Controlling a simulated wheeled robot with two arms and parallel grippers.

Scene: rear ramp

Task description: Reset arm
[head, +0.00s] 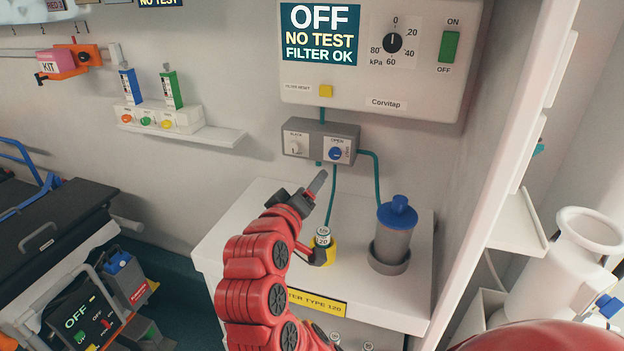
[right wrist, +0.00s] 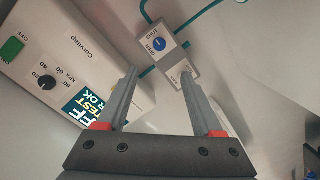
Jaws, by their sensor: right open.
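My right gripper (head: 322,214) is open and empty in the head view, above the white cabinet and in front of the grey valve block (head: 320,142). My red right arm rises from the bottom middle. In the right wrist view the two fingers of the right gripper (right wrist: 158,74) are spread apart with nothing between them. The valve block (right wrist: 170,56) shows beyond the fingertips there, with a blue knob and a white knob. I cannot tell whether a finger touches the yellow-based fitting (head: 322,250), which the gripper partly overlaps. My left gripper is not in view.
A white control box (head: 370,97) with an OFF display hangs above. A grey canister with a blue lid (head: 396,230) stands on the cabinet (head: 262,212), right of the gripper. A wall shelf (head: 218,136) is left. A white post and shelf edge (head: 519,225) bound the right.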

